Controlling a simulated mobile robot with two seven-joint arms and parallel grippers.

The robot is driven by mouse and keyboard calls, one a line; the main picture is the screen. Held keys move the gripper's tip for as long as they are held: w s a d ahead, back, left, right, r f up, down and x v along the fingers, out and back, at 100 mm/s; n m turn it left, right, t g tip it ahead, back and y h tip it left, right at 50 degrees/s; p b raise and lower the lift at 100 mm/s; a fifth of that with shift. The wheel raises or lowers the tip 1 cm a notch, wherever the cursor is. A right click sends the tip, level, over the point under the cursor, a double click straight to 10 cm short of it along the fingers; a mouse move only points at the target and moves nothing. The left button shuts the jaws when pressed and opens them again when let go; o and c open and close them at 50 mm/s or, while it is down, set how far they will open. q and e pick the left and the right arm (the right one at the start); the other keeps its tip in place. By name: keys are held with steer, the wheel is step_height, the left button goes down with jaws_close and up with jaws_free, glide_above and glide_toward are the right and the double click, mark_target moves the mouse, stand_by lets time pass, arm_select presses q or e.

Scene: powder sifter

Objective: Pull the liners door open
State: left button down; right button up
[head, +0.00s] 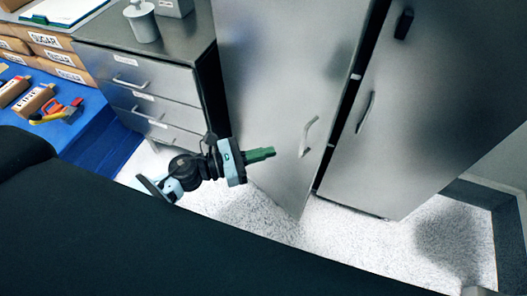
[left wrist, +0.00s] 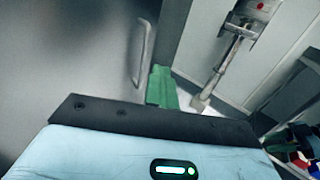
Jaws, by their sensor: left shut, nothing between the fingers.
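A tall grey metal cabinet has a left door (head: 275,75) with a pale bar handle (head: 308,136). The left door stands ajar: its free edge juts out past the neighbouring front, with a dark gap beside it. No readable label shows which door is the liners door. My left gripper (head: 262,155) has green fingers, shut and empty, just left of the handle and apart from it in the head view. In the left wrist view, the fingers (left wrist: 162,87) point towards the door's free edge, with the handle (left wrist: 143,52) at their upper left. My right gripper is not in view.
A right door (head: 430,110) with a dark handle (head: 366,112) looks closed. A drawer unit (head: 150,85) stands at left, near a blue-covered table (head: 85,125) with boxes. The speckled floor (head: 350,230) in front is clear. The left wrist view shows a red-buttoned device (left wrist: 262,8).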

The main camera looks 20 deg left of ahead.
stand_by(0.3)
arm_select(q)
steer(key=c, duration=1.8)
jaws_free()
steer(key=shift+o, duration=0.6)
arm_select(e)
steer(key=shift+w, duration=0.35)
